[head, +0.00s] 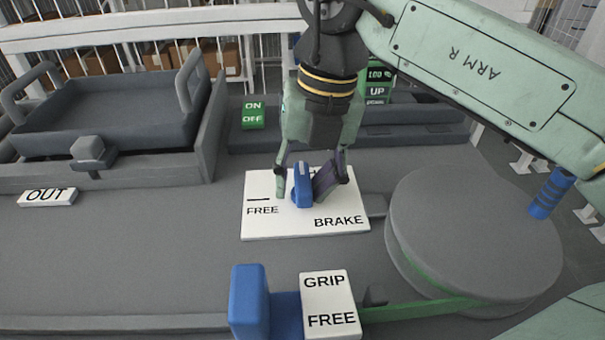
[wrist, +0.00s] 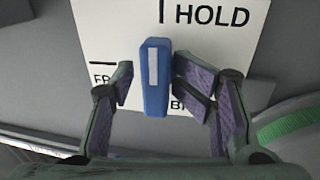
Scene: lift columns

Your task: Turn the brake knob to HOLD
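The brake knob (head: 302,187) is a blue bar on a white plate (head: 345,207) lettered FREE and BRAKE. In the wrist view the knob (wrist: 156,98) has a white stripe that points up, roughly toward the black tick beside HOLD (wrist: 213,16). The FREE mark (wrist: 103,64) is off to the left, partly hidden by a finger. My gripper (head: 312,183) reaches down with one finger on each side of the knob. In the wrist view my gripper (wrist: 160,84) is open, with a gap to the left finger. The right finger is very near the knob; contact is unclear.
A large grey round drum (head: 475,235) stands right of the plate. In front are a blue block (head: 249,300) and a GRIP/FREE label (head: 329,305). A grey tray (head: 110,110), an OUT label (head: 47,197) and a green ON/OFF switch (head: 253,115) lie left and behind.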

